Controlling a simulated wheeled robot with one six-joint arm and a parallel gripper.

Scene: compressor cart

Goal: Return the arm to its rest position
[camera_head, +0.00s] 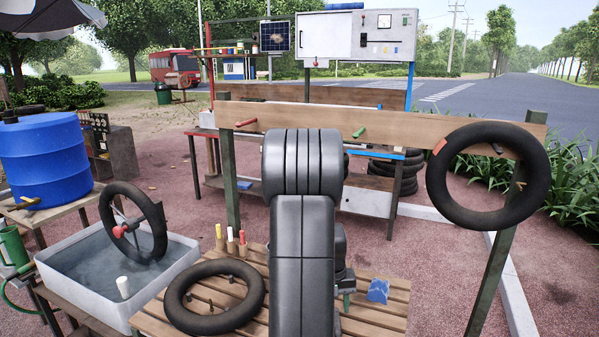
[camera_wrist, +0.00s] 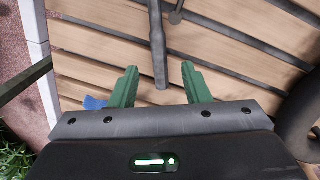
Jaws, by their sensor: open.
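My arm (camera_head: 303,220) stands upright in the middle of the head view and hides part of the slatted bench (camera_head: 385,320). My gripper (camera_wrist: 158,70) points down over the bench slats in the wrist view, its two green fingers apart. The end of a dark rod-like tool (camera_wrist: 157,40) shows between and beyond the fingertips; I cannot tell how far below them it lies. Nothing is visibly gripped. In the head view only one green fingertip of the gripper (camera_head: 346,299) shows beside the arm.
A black tyre (camera_head: 190,318) lies on the bench's left, also at the wrist view's right edge (camera_wrist: 302,125). A blue item (camera_head: 378,290) lies at right. A water tub (camera_head: 75,262) with a wheel (camera_head: 155,215) stands left. A beam (camera_head: 300,118) with a hanging tyre (camera_head: 435,180) crosses behind.

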